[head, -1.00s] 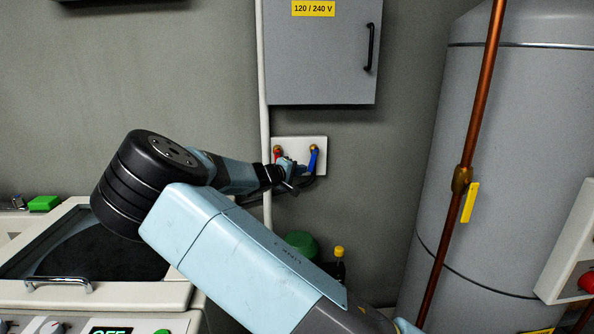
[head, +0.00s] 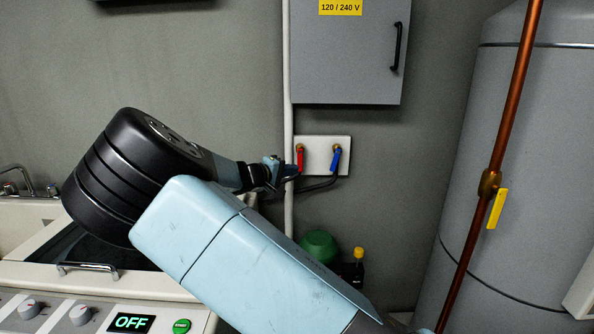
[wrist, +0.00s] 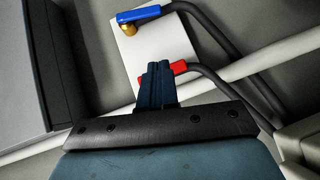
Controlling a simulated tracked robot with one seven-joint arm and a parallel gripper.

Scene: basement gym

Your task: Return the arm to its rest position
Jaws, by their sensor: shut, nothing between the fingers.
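My arm reaches from the lower right up to the left and folds at a black joint. My gripper (head: 290,168) is small in the head view, in front of the left part of the white valve plate (head: 321,163). In the wrist view the fingers of my gripper (wrist: 158,68) are together with nothing between them. The red handle (wrist: 178,68) shows just beyond and beside the fingertips; I cannot tell whether they touch. The blue handle (wrist: 139,14) is farther off, at the top. In the head view the red handle (head: 300,158) and blue handle (head: 336,159) both hang downward.
A grey electrical box (head: 345,50) is above the plate. A washer (head: 100,305) with an OFF display stands at lower left. A copper pipe (head: 510,110) and a grey tank (head: 450,170) stand on the right. A green object (head: 319,245) and a dark bottle (head: 354,270) are below.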

